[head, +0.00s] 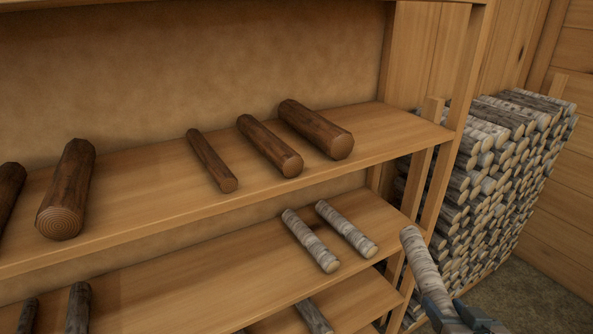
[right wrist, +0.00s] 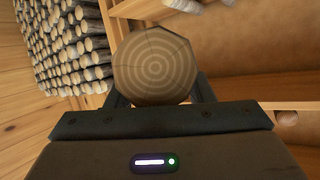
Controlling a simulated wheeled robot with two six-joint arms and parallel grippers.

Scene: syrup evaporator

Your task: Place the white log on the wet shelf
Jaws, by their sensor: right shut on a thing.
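The white log (head: 424,265) has pale, grey-streaked bark. My right gripper (head: 458,318) is shut on it at the lower right of the head view. The log points up and away, its far end near the rack's right post. In the right wrist view its round, ringed end (right wrist: 155,66) faces the camera between the fingers (right wrist: 155,98). No label marks a wet shelf. The middle shelf (head: 190,282) carries two white logs (head: 311,241) (head: 346,229) near its right end and darker logs at left. My left gripper is not in view.
The upper shelf (head: 150,190) holds several dark brown logs. A lower shelf (head: 350,300) holds a pale log (head: 314,317). The rack's right post (head: 448,175) stands close to the held log. A stack of pale logs (head: 500,165) fills the right. The middle shelf's centre is bare.

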